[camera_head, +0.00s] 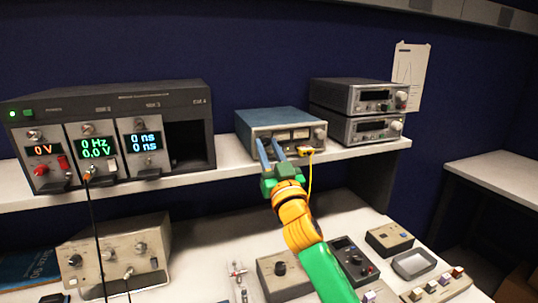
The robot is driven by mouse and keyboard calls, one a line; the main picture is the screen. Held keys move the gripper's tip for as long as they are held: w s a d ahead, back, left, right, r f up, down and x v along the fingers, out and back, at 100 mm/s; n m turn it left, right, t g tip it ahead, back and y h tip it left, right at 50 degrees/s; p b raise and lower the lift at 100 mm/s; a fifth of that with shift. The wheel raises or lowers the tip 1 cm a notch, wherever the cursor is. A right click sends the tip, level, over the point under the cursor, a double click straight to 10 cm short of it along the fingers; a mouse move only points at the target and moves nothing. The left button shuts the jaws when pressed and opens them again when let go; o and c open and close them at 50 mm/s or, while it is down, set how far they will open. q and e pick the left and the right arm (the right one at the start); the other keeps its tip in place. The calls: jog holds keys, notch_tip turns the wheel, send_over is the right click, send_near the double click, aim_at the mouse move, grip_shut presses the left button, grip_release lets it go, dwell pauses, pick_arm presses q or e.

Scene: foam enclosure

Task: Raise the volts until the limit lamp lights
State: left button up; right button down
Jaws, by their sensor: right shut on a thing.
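My right gripper (270,146) reaches up to the left part of this panel. Its two blue fingers stand slightly apart, shut on what seems to be a control knob; the fingers hide it. A yellow lead (309,152) is plugged into the panel's lower right and hangs down. I cannot make out a lit limit lamp on the panel. My left gripper is not in view.
A dark rack (190,97) at left shows 0 V, 0 Hz, 0.0 V and 0 ns. Two stacked instruments (362,113) stand right of the blue unit. Below are a beige instrument (118,250), small boxes and a grey tray (414,263). A black cable hangs at left.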

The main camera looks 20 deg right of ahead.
jog(key=m+h+b, duration=0.1)
jog(key=m, duration=0.1)
jog(key=m+h+b, duration=0.1)
jog(key=m, duration=0.2)
jog(key=shift+a+f, duration=0.15)
jog(key=shift+r+m+g+h+b, duration=0.2)
jog(key=shift+m+g+h+b, duration=0.35)
jog(key=shift+m+h, duration=0.8)
jog(key=shift+m+y, duration=0.25)
jog(key=shift+m, duration=0.4)
jog(key=c, duration=0.9)
grip_release()
jog(key=shift+o, duration=1.4)
jog(key=shift+w+a, duration=0.1)
jog(key=shift+w, duration=0.1)
jog(key=shift+s+f, duration=0.1)
